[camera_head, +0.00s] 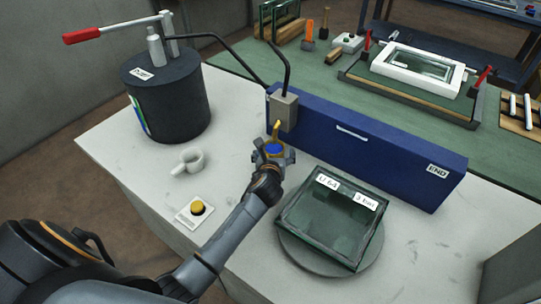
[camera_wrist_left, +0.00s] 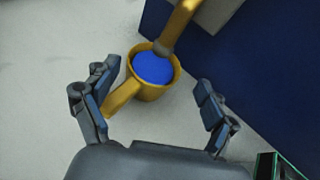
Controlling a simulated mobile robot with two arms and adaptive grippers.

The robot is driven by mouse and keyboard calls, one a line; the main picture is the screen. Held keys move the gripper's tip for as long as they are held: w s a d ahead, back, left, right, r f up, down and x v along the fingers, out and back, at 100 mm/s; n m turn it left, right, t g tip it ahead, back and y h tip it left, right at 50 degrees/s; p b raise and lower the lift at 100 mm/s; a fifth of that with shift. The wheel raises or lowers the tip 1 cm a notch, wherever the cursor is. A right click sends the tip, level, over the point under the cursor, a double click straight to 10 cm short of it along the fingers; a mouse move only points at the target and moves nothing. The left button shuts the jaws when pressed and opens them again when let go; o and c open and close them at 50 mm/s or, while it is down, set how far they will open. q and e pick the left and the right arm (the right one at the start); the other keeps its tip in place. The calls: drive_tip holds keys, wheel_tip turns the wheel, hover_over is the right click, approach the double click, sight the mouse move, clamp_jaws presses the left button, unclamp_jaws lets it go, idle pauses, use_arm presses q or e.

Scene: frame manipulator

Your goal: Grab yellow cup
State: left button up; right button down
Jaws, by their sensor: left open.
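The yellow cup (camera_wrist_left: 152,84) stands on the white table by the blue box, with its handle toward my left gripper. It holds something blue, and a yellow spout reaches down to its rim. In the head view the cup (camera_head: 273,149) shows just beyond my left gripper (camera_head: 272,160), which hides part of it. In the left wrist view my left gripper (camera_wrist_left: 155,107) is open, with its fingers apart on either side of the cup. The cup looks slightly ahead of the fingertips; I cannot tell whether they touch it. My right gripper is not in view.
The long blue box (camera_head: 370,150) blocks the far side. A glass frame (camera_head: 328,222) sits on a round turntable to the right.

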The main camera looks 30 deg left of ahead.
sight(275, 143)
use_arm(q)
drive_tip(key=x, duration=0.5)
drive_tip(key=shift+s+a, duration=0.15)
drive_tip(key=shift+a, duration=0.15)
drive_tip(key=shift+r, duration=0.1)
drive_tip(key=c, duration=1.2)
drive_tip(key=shift+c, duration=0.2)
